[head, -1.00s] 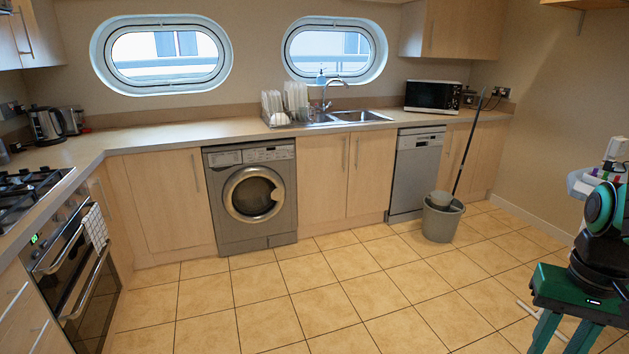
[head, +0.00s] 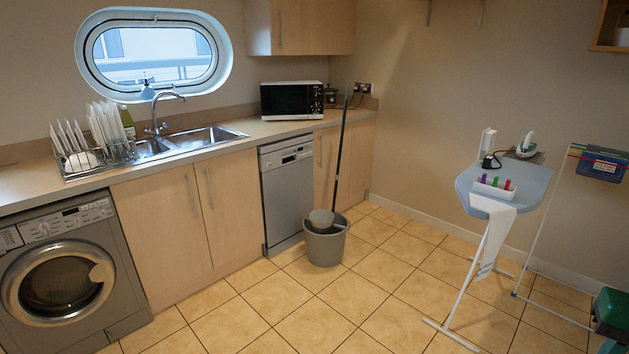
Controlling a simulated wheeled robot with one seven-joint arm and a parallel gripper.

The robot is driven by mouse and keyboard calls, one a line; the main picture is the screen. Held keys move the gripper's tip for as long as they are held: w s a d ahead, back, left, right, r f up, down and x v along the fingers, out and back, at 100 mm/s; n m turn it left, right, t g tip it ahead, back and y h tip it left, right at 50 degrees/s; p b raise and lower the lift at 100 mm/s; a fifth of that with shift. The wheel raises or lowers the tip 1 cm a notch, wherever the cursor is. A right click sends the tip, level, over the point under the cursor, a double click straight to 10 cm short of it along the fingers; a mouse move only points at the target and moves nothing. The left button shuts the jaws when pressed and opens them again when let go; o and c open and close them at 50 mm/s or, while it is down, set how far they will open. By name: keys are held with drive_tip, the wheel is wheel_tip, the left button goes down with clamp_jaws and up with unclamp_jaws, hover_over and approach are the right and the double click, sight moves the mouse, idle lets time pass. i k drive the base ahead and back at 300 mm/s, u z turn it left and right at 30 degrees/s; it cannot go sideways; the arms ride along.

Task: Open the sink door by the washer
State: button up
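The washer (head: 65,270) is a grey front-loader at the lower left, with its round door shut. Right of it, under the sink (head: 200,138), are two pale wood doors, both closed. The left sink door (head: 160,232) stands beside the washer, with a vertical bar handle near its right edge. The right sink door (head: 232,205) has its bar handle near its left edge. My gripper is not in view.
A grey dishwasher (head: 288,193) stands right of the sink doors. A bucket (head: 325,243) with a mop (head: 341,150) stands on the floor before it. An ironing board (head: 510,185) and a drying rack (head: 578,190) stand at the right. The tiled floor before the sink doors is clear.

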sight(160, 214)
drive_tip(key=i, duration=1.5)
drive_tip(key=u, duration=0.9)
drive_tip(key=i, duration=1.2)
drive_tip(key=u, duration=0.7)
